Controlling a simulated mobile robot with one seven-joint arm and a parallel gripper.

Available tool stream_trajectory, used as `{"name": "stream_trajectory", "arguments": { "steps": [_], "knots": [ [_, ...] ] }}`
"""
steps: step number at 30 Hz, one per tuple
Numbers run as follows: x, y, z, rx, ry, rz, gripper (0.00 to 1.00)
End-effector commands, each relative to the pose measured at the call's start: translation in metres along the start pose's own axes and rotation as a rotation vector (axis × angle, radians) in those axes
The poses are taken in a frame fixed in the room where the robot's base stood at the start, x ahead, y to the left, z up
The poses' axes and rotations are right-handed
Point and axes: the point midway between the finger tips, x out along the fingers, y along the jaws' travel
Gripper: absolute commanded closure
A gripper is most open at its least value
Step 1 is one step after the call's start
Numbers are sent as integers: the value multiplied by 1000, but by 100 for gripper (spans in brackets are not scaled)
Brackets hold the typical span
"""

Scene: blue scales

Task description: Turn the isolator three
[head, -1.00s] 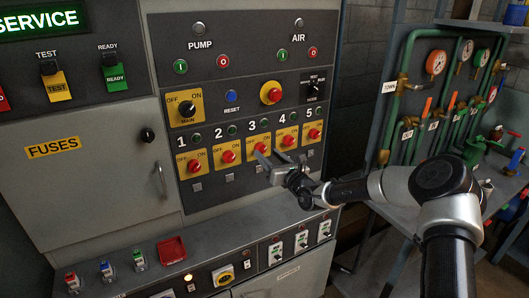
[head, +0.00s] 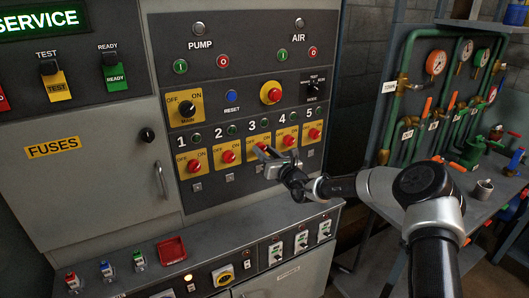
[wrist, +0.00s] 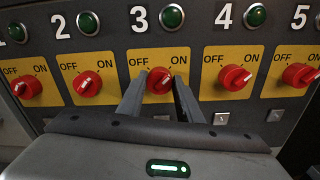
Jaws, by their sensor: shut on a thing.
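Isolator three is a red knob with a pale pointer mark on a yellow OFF/ON plate, under the number 3. In the wrist view the knob (wrist: 159,80) is between my two fingers, with its mark leaning up toward the right, on the ON side. My gripper (wrist: 161,87) is shut on this knob from the front. In the head view my gripper (head: 266,153) is at the panel below the number 3 and hides most of the knob. The round green lamp (wrist: 172,17) above isolator three shows no clear glow.
Similar red knobs stand close by on both sides: isolator two (wrist: 86,83) to the left and isolator four (wrist: 235,77) to the right. A grey ledge (head: 230,225) with switches juts out below the panel. Pipes and gauges (head: 436,62) are at the right.

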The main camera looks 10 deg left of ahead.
Motion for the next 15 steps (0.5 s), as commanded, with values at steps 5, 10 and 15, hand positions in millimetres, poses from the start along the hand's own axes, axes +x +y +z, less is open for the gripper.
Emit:
{"name": "stream_trajectory", "arguments": {
  "steps": [5, 10, 15],
  "knots": [
    [0, 1, 1, -38, 0, 1, 90],
    [0, 2, 1, -126, 1, 2, 90],
    [0, 2, 0, -263, 1, 2, 90]
  ]
}}
